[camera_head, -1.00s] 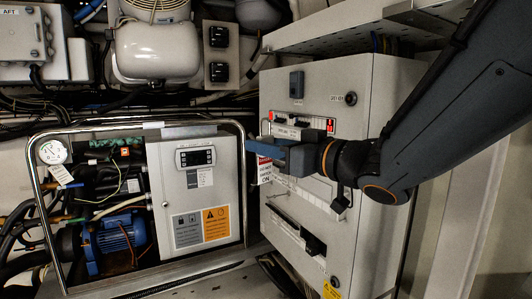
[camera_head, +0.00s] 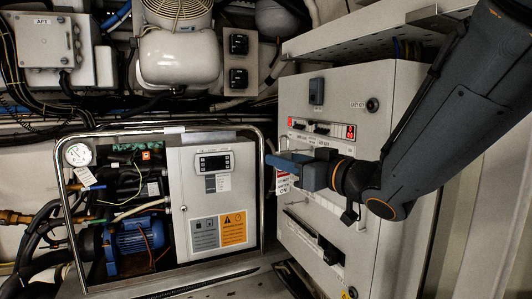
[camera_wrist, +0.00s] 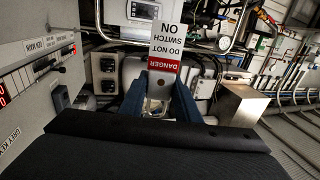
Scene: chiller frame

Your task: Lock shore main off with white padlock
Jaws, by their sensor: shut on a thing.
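My gripper (camera_head: 284,161) is in front of the grey panel (camera_head: 300,100) in the head view. In the wrist view, its two blue fingers (camera_wrist: 164,86) are shut on a pale padlock (camera_wrist: 160,92), whose loop shows between them. The padlock is small and partly hidden. A red and white tag (camera_wrist: 168,42) reading DANGER DO NOT SWITCH ON is at the fingers. The tag also hangs below the gripper in the head view (camera_head: 283,184). The panel carries a row of breakers with red displays (camera_head: 350,131). I cannot tell which is the shore main; my gripper covers part of the panel.
A chiller unit (camera_head: 220,155) in a tube frame stands left of the panel, with a blue pump (camera_head: 140,238). A metal shelf (camera_head: 370,35) juts out above the panel. Pipes and cables line the back wall. The space between chiller and panel is narrow.

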